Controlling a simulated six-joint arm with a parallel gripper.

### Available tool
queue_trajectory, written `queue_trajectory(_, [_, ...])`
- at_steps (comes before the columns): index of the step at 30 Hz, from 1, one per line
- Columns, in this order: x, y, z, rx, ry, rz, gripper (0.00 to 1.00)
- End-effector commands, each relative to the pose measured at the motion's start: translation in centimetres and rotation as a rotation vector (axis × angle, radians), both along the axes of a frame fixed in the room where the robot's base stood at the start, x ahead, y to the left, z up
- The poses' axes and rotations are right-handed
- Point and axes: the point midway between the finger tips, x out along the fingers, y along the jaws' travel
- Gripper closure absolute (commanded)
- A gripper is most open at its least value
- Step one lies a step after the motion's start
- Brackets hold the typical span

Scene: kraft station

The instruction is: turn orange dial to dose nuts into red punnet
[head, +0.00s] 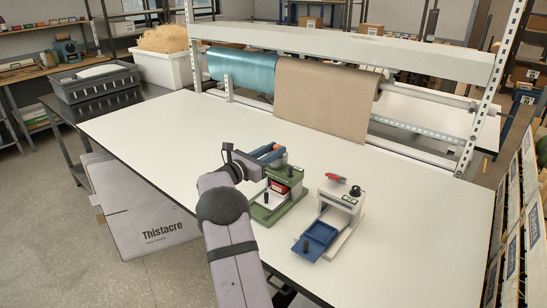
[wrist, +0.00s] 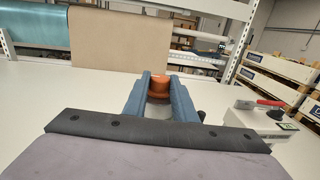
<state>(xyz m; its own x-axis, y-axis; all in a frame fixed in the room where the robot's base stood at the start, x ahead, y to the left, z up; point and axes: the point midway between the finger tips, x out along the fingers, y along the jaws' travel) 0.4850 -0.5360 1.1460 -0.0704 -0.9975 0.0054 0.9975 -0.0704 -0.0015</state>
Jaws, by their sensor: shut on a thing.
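The orange dial (wrist: 159,85) sits between the two blue fingers of my gripper (wrist: 161,92) in the wrist view. My gripper is shut on it. In the head view my gripper (head: 273,153) is over the top of the green dispenser (head: 292,203), and only a small bit of orange shows between the fingers. The red punnet (head: 281,187) sits low in the green dispenser's frame, below my gripper. The inside of the punnet is too small to read, so I cannot tell whether nuts are in it.
A white dispenser (head: 350,205) with a red lever (head: 335,177) and a blue tray (head: 316,238) stands just to the right. Paper rolls (head: 325,100) hang on a rack along the back of the white table (head: 160,125). The table's left side is clear.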

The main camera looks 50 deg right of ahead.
Motion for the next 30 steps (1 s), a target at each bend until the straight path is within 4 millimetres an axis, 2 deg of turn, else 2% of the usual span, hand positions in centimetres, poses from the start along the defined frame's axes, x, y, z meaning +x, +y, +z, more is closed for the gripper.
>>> queue_trajectory(15, [0.40, -0.10, 0.24, -0.008, -0.004, -0.166, 0.98])
queue_trajectory(29, [0.36, 0.04, 0.42, 0.000, -0.005, -0.190, 0.98])
queue_trajectory(30, [0.36, 0.04, 0.42, 0.000, -0.005, -0.190, 0.73])
